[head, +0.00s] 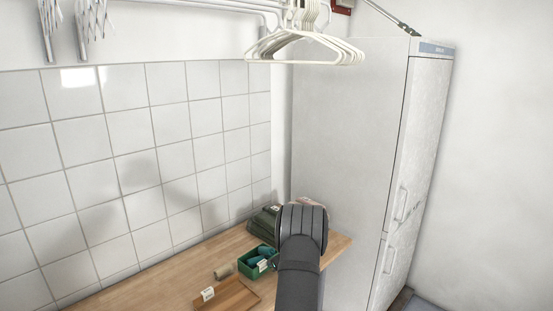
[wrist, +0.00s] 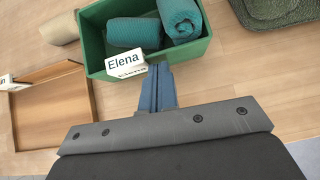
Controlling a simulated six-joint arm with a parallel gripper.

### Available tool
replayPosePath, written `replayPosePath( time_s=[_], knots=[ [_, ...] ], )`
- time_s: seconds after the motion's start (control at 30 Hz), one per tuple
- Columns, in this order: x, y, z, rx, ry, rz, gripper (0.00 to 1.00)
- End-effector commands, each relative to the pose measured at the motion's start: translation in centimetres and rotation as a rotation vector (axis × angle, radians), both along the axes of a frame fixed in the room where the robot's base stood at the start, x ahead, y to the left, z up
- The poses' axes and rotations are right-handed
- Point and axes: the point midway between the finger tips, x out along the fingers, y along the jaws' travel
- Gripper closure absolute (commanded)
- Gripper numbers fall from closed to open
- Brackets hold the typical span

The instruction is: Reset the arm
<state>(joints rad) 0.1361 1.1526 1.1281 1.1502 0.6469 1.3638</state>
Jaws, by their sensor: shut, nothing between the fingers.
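My gripper (wrist: 157,88) is shut and empty in the wrist view. Its fingertips are at the near edge of a green box (wrist: 93,42), by a white label reading "Elena" (wrist: 125,60); I cannot tell whether they touch it. The box holds rolled teal cloths (wrist: 134,33). In the head view my arm reaches over the wooden counter (head: 165,285) and hides the gripper. The green box (head: 246,268) shows there just left of the arm.
A wooden tray (wrist: 50,100) with a label lies left of the box. A tan roll (wrist: 58,28) lies behind it. Dark green woven items (wrist: 285,12) are at the far right. A tall white fridge (head: 345,150) stands right of the counter; white hangers (head: 305,50) hang above.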

Motion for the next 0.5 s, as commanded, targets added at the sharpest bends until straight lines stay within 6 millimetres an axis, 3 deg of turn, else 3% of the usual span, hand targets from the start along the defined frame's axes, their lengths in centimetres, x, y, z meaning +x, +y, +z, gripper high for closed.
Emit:
replayPosePath(
  time_s=[0.23,0.5],
  knots=[
    [-3.0,-3.0,0.5,0.0,0.001,-0.002,1.0],
    [-5.8,-5.5,4.1,0.0,-0.002,-0.001,1.0]
  ],
)
